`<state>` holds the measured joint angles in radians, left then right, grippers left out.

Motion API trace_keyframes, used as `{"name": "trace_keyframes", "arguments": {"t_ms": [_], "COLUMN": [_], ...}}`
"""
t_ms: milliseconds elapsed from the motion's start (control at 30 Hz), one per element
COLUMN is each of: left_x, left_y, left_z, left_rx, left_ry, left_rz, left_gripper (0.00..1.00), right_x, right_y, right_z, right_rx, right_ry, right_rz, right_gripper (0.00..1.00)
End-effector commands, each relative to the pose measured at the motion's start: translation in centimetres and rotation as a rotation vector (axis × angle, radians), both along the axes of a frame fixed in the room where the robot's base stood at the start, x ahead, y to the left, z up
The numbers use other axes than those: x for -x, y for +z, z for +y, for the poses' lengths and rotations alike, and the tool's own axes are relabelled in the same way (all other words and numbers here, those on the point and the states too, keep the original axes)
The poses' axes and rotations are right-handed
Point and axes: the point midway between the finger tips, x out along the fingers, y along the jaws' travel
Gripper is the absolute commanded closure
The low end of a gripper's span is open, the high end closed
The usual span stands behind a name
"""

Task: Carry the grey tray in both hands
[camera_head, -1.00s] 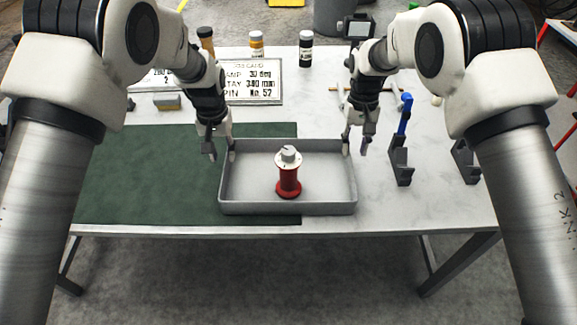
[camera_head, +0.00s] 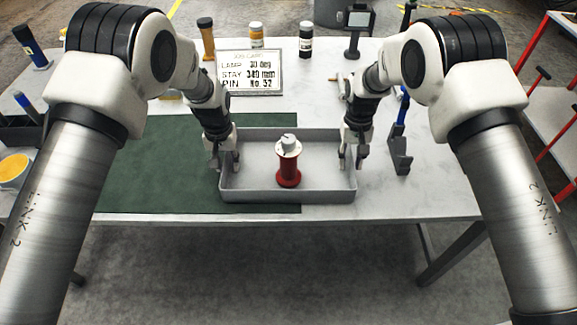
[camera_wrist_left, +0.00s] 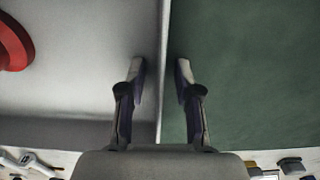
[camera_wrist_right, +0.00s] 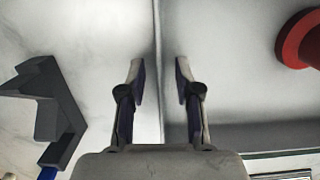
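The grey tray (camera_head: 250,196) stands on the table, its left part over the green mat. A red spool with a grey top (camera_head: 289,166) stands upright inside it. My left gripper (camera_head: 227,163) is at the tray's left wall; in the left wrist view its fingers (camera_wrist_left: 160,75) are open, one on each side of the wall (camera_wrist_left: 164,40). My right gripper (camera_head: 351,160) is at the right wall; in the right wrist view its fingers (camera_wrist_right: 158,75) are open around that wall (camera_wrist_right: 156,35). Gaps show between the fingers and both walls.
The green mat (camera_head: 150,170) lies left of the tray. A dark bracket (camera_head: 400,160) stands close to its right. A sign card (camera_head: 250,72), bottles (camera_head: 306,40) and a small screen on a stand (camera_head: 357,20) are behind. The table's front edge is near the tray.

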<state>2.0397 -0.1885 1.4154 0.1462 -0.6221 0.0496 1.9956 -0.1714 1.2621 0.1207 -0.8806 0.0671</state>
Motion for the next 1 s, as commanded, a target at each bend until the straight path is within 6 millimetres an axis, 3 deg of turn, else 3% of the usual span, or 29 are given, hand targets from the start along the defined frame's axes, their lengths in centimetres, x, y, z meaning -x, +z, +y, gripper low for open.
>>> {"name": "trace_keyframes", "arguments": {"t_ms": [67, 100, 167, 633, 1000], "left_x": [0.0, 0.0, 0.0, -0.1, -0.1], "left_y": [0.0, 0.0, 0.0, 0.5, 4.7], "left_z": [0.0, 0.0, 0.0, 0.0, 0.0], "left_rx": [0.000, 0.000, 0.000, 0.000, 0.000], "left_ry": [0.000, 0.000, 0.000, 0.000, 0.000], "left_rz": [0.000, 0.000, 0.000, -0.002, -0.001], "left_gripper": [0.67, 0.81, 1.00, 1.00, 1.00], "right_x": [0.0, 0.0, 0.0, -0.1, -0.1], "right_y": [0.0, 0.0, 0.0, 0.5, 4.7], "right_z": [0.0, 0.0, 0.0, 0.0, 0.0], "right_rx": [0.000, 0.000, 0.000, 0.000, 0.000], "right_ry": [0.000, 0.000, 0.000, 0.000, 0.000], "right_rz": [0.000, 0.000, 0.000, -0.002, -0.001], "right_gripper": [0.67, 0.81, 1.00, 1.00, 1.00]}}
